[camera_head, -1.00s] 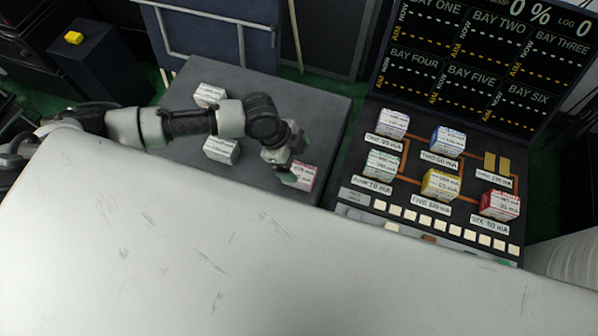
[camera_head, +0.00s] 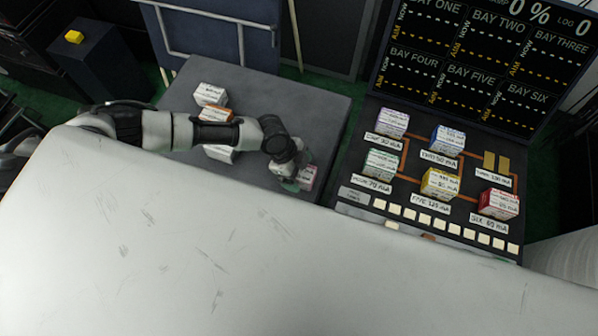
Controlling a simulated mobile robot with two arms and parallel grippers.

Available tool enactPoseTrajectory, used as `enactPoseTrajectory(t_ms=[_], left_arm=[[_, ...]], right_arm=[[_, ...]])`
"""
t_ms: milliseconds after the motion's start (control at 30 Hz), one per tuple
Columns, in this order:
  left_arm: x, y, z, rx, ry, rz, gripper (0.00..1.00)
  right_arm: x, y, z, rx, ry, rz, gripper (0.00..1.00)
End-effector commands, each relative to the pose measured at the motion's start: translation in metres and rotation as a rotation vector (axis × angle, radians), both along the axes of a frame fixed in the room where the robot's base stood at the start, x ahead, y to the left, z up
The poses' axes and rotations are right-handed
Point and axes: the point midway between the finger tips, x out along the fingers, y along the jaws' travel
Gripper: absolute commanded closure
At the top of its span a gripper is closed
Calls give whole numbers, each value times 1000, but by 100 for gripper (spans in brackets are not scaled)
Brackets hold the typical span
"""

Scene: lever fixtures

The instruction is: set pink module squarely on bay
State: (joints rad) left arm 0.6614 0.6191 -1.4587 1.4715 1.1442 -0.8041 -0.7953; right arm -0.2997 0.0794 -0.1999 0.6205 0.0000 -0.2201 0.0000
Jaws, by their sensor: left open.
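The pink-and-white module (camera_head: 307,176) sits on the grey table near its right front corner, partly hidden by my left gripper. My left gripper (camera_head: 296,183) is open beside the module's left side; its fingers are small and partly hidden, so I cannot tell whether they touch it. The bay board (camera_head: 408,176) stands to the right. Its bay at upper right (camera_head: 496,162) is empty and shows two gold plates. The other bays hold purple, blue, green, yellow and red modules. My right gripper does not show.
On the grey table (camera_head: 262,98) are a white module (camera_head: 209,94), an orange one (camera_head: 215,114) and another white one (camera_head: 222,154) partly behind my arm. A dark display (camera_head: 470,70) rises behind the board. A large pale surface covers the lower front.

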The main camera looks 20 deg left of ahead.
Motion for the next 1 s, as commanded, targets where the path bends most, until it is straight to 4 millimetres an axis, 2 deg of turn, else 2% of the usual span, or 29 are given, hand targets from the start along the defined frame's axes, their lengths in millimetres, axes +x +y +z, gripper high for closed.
enactPoseTrajectory(t_ms=[100, 300, 700, 1000], left_arm=[[-1, -3, -7, 1, 1, 1, 12], [0, -3, -8, 1, 0, 0, 12], [0, -3, -7, 0, -1, 0, 68], [0, -3, -4, 0, -1, -1, 68]], right_arm=[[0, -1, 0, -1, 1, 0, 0], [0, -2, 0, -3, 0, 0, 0], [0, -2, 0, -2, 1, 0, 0], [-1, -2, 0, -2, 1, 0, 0]])
